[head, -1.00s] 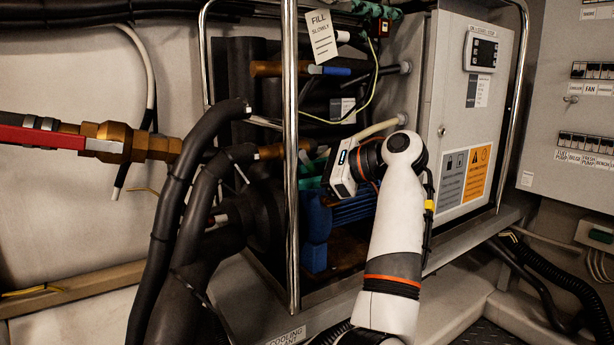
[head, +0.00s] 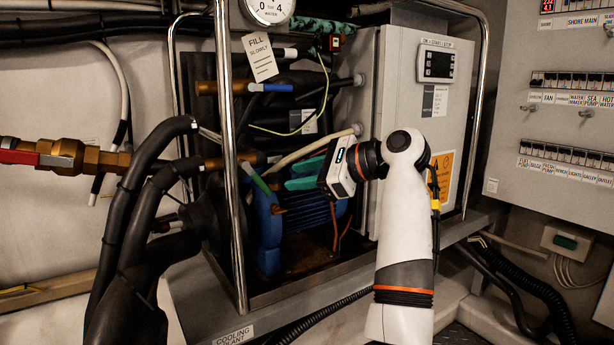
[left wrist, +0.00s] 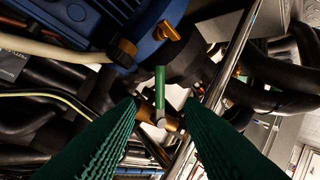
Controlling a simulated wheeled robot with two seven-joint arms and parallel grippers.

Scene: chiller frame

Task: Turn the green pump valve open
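The green pump valve handle (head: 258,183) shows in the head view beside the brass fitting at the hose end, just right of the front chrome rail. In the left wrist view the green handle (left wrist: 160,88) points down the picture and appears to lie across a brass fitting (left wrist: 170,122). My left gripper (head: 298,177) has green ribbed fingers and is to the right of the handle in the head view. In the left wrist view its fingers (left wrist: 160,106) are spread, with the handle showing in the gap, apparently beyond the tips and untouched. My right gripper is not in view.
The chrome rail (head: 232,190) stands close left of the valve. A blue pump motor (head: 268,232) is below my gripper. Black hoses (head: 135,195) crowd the left, and a grey control box (head: 415,110) stands on the right. A paper tag (head: 260,57) hangs above.

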